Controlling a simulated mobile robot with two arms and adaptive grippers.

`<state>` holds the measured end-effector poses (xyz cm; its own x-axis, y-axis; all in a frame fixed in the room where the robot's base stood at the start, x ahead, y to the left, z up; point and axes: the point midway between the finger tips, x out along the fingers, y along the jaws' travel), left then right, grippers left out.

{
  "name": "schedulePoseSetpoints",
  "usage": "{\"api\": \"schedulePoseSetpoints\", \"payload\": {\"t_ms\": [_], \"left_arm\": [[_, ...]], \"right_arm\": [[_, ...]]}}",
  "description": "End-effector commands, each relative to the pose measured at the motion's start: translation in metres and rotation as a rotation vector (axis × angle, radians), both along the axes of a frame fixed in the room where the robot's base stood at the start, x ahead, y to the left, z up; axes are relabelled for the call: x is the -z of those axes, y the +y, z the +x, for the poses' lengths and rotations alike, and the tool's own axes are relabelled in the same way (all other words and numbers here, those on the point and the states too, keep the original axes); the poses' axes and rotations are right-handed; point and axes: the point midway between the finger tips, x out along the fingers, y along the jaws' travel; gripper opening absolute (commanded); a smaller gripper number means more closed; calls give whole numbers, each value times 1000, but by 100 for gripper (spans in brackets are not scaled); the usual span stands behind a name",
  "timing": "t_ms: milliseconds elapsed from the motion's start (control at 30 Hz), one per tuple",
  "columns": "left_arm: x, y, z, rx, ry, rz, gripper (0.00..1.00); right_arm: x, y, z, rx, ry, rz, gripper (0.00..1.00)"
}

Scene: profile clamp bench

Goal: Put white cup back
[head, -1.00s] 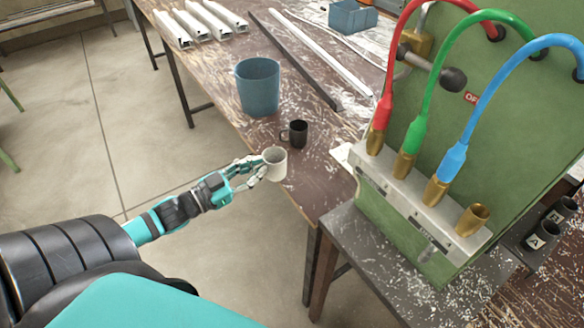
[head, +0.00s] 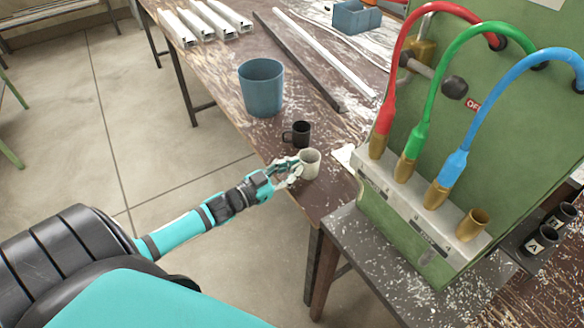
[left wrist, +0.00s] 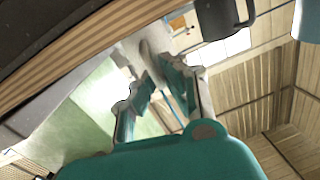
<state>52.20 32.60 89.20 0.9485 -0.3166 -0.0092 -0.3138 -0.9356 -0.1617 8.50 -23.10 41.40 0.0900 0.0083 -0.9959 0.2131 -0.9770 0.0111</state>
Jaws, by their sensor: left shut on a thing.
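The white cup (head: 311,164) is upright at the near edge of the brown bench, in front of the black mug (head: 301,132). My left gripper (head: 293,174) is shut on the white cup from its left side. I cannot tell whether the cup's base touches the bench top. In the left wrist view my left gripper's fingers (left wrist: 160,98) reach up the picture, and the white cup cannot be made out clearly there. A dark mug shows at the top of that view (left wrist: 215,20). My right gripper is not in view.
A blue bucket (head: 261,88) stands behind the black mug. A green machine (head: 490,110) with red, green and blue hoses stands close on the right. Metal profiles (head: 300,60) and a blue bin (head: 356,17) lie farther back. Bare bench shows right of the cup.

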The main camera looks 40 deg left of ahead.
Motion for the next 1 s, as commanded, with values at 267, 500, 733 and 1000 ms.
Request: {"api": "schedulePoseSetpoints", "payload": {"t_ms": [267,500,733,1000], "left_arm": [[2,0,0,0,1,0,19],[2,0,0,-1,1,0,31],[1,2,-6,0,3,0,31],[3,18,-52,-2,6,2,31]], "right_arm": [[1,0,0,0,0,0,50],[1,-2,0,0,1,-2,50],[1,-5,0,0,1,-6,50],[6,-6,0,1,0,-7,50]]}}
